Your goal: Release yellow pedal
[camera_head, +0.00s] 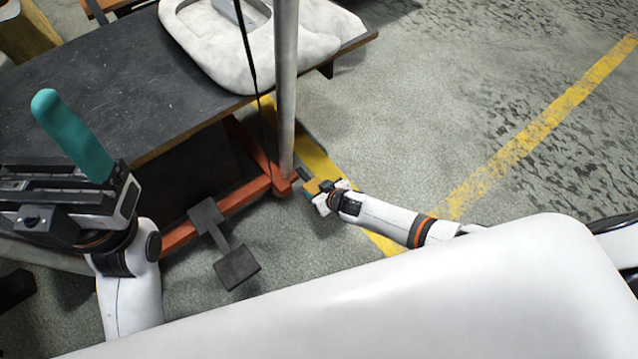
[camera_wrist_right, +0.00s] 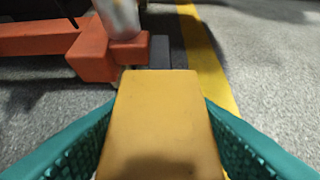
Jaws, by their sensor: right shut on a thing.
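The yellow pedal (camera_wrist_right: 160,125) fills the middle of the right wrist view, with a flat yellow face. The teal fingers of my right gripper (camera_wrist_right: 160,150) stand on both sides of it and are shut on it. In the head view, my right gripper (camera_head: 316,190) is low near the floor, beside the foot of the metal post, and mostly covers the pedal (camera_head: 312,186). My left gripper (camera_head: 50,102) is at the left with a teal finger pointing up. Only one finger shows clearly, so its opening cannot be told.
An orange base frame (camera_head: 262,188) carries the metal post (camera_head: 285,90). A dark pedal (camera_head: 237,268) sits at the near left. A dark table (camera_head: 100,75) bears a pale moulded piece (camera_head: 215,45). Grey floor (camera_head: 400,110) with yellow lines is clear at the right.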

